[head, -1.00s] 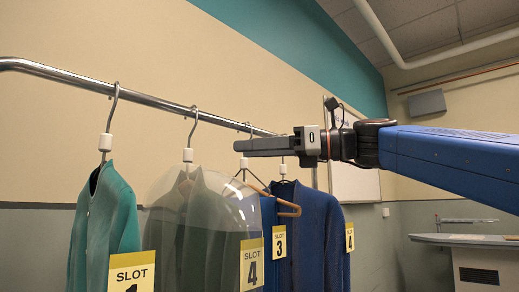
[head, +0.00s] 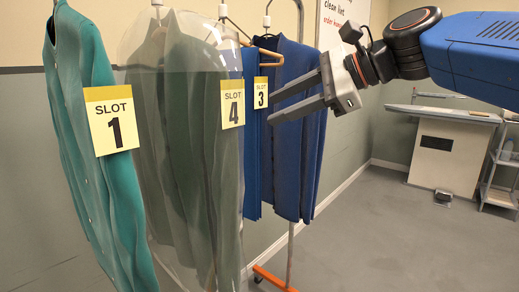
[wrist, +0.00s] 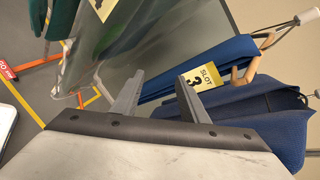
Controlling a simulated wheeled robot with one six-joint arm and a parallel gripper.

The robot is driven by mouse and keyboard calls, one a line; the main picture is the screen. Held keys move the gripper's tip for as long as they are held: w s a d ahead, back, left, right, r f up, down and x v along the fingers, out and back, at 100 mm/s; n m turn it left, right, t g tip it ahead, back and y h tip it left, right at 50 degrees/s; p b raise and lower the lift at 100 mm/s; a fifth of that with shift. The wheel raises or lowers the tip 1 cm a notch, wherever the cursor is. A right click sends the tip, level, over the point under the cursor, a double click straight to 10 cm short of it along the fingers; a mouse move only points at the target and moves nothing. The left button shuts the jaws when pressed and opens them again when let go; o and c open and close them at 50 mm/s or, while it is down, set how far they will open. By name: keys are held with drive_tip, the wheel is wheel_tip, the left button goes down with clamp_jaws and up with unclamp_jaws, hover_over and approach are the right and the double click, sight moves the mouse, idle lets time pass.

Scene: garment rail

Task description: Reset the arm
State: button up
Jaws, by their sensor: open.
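My gripper (head: 272,106) is open and empty. In the head view its two fingers point left, in front of the blue jacket (head: 303,170) at the right of the row. My arm reaches in from the upper right. In the wrist view the gripper (wrist: 159,77) has a clear gap between its fingers. The right finger overlaps the yellow SLOT 3 tag (wrist: 203,77) in that picture; I cannot tell whether they touch. No garment is visibly held.
A teal jacket (head: 85,130) with a SLOT 1 tag and a clear-covered grey-green garment (head: 185,170) with a SLOT 4 tag hang left. The rail's orange foot (head: 272,279) stands below. A pressing table (head: 440,150) is at the right. The floor between is clear.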

drive_tip(key=s+d+f+n+h, duration=0.3)
drive_tip(key=s+d+f+n, duration=0.2)
drive_tip(key=f, duration=0.8)
drive_tip(key=s+d+f+n+h, duration=0.4)
drive_tip(key=s+d+f+n, duration=0.1)
drive_tip(key=d+f, duration=0.6)
drive_tip(key=s+d+f+n+g+h, duration=0.1)
drive_tip(key=s+d+f+n+h, duration=0.3)
drive_tip(key=f, duration=1.2)
drive_tip(key=s+d+n, duration=0.1)
drive_tip(key=s+d, duration=0.2)
drive_tip(key=d, duration=0.1)
drive_tip(key=shift+d, duration=0.1)
